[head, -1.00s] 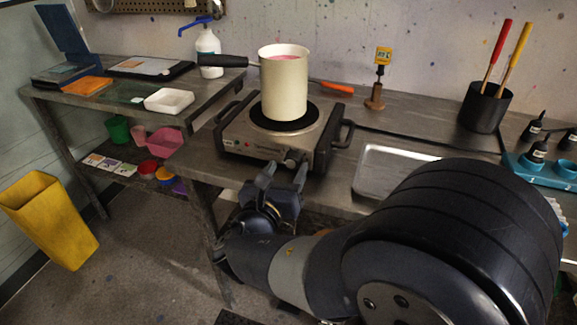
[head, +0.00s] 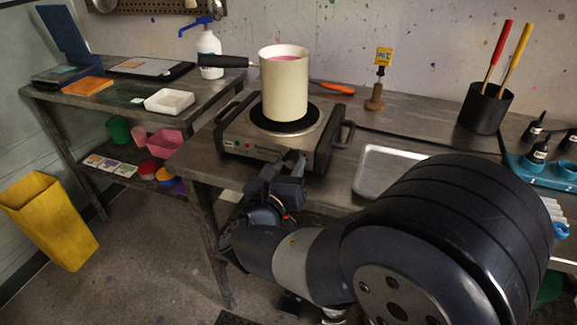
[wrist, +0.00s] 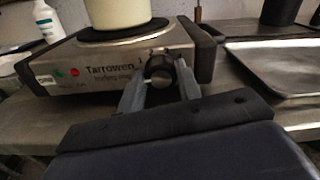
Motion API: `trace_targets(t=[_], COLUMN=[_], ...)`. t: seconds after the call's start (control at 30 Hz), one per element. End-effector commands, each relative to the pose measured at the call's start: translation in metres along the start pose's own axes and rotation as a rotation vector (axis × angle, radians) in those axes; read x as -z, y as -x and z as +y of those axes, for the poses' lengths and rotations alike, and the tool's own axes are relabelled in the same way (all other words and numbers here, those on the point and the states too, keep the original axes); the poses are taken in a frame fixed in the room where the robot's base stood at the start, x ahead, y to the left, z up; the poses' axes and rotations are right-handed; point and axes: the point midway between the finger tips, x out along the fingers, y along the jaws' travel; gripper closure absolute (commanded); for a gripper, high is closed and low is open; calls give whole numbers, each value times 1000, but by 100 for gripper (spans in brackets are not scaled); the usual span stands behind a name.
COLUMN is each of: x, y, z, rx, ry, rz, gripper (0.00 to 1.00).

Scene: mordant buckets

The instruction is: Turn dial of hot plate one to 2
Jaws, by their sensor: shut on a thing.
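The hot plate (head: 258,143) is a steel box with dark side handles on the metal bench. It also shows in the wrist view (wrist: 105,66), with writing and a "1" on its front. A cream pot (head: 284,88) with pink contents stands on its dark burner. The dark round dial (wrist: 159,69) is on the front panel at the right. My gripper (wrist: 160,79) is shut on the dial, one finger on each side of it. In the head view my gripper (head: 288,163) is at the hot plate's front, where it hides the dial. The dial's setting is hard to read.
A metal tray (head: 385,188) lies on the bench right of the hot plate. A black holder (head: 484,108) with red and yellow handled tools stands further right. A white pump bottle (head: 209,50) stands behind, at left.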

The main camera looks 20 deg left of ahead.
Motion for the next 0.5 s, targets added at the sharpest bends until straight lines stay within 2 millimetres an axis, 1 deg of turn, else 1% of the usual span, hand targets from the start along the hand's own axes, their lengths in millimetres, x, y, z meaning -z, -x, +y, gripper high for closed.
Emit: trace_targets(t=[0.03,0.07,0.27,0.5], x=[0,0,1,4], y=[0,0,0,0], z=[0,0,0,0], rx=[0,0,0,0], ry=[0,0,-13,-109], rz=[0,0,0,1], gripper=[88,90,90,90])
